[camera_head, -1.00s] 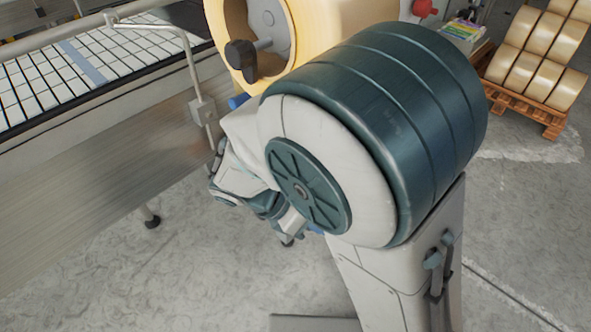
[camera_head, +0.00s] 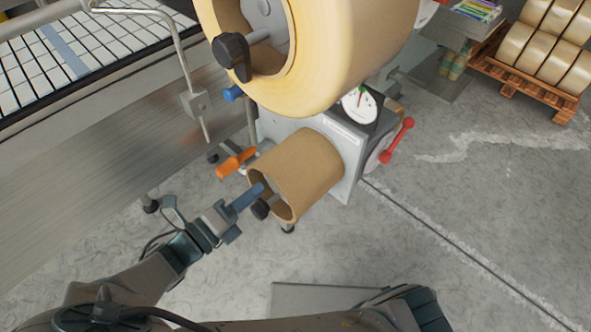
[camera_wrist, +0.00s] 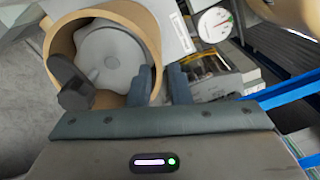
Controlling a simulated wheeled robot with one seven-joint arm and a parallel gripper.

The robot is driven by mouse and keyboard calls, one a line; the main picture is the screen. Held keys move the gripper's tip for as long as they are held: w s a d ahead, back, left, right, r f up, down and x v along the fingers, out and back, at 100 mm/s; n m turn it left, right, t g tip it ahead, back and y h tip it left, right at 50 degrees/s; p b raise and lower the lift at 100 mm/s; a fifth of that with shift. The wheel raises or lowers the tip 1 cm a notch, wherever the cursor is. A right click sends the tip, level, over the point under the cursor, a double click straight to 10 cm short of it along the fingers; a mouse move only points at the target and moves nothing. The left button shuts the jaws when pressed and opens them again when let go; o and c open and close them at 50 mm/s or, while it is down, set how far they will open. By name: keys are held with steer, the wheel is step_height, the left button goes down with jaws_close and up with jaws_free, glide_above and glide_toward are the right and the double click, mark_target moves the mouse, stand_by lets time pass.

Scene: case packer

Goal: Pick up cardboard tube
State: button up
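The cardboard tube (camera_head: 308,167) is a plain brown cylinder on the front of a grey machine, below a large tape roll. Its open end faces my gripper, with a dark knob (camera_head: 262,209) in the opening. My gripper (camera_head: 256,192) is at that open end. In the wrist view the tube (camera_wrist: 147,27) surrounds a grey hub and dark knob. My gripper's two fingers (camera_wrist: 162,80) are apart there, with the tube's right wall showing in the narrow gap between them. Firm contact cannot be made out.
The large tape roll (camera_head: 345,50) sits just above the tube. An orange handle (camera_head: 236,163) is left of it, a red handle (camera_head: 397,140) and dial (camera_head: 361,105) right. A conveyor (camera_head: 85,60) runs along the left. A pallet of rolls (camera_head: 530,85) stands back right.

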mark_target(288, 166)
steer(key=x, duration=1)
steer(key=shift+w+d+f, duration=0.1)
steer(key=shift+w+d, duration=0.1)
steer(key=shift+w, duration=0.1)
steer(key=shift+c, duration=0.4)
jaws_close()
stand_by(0.6)
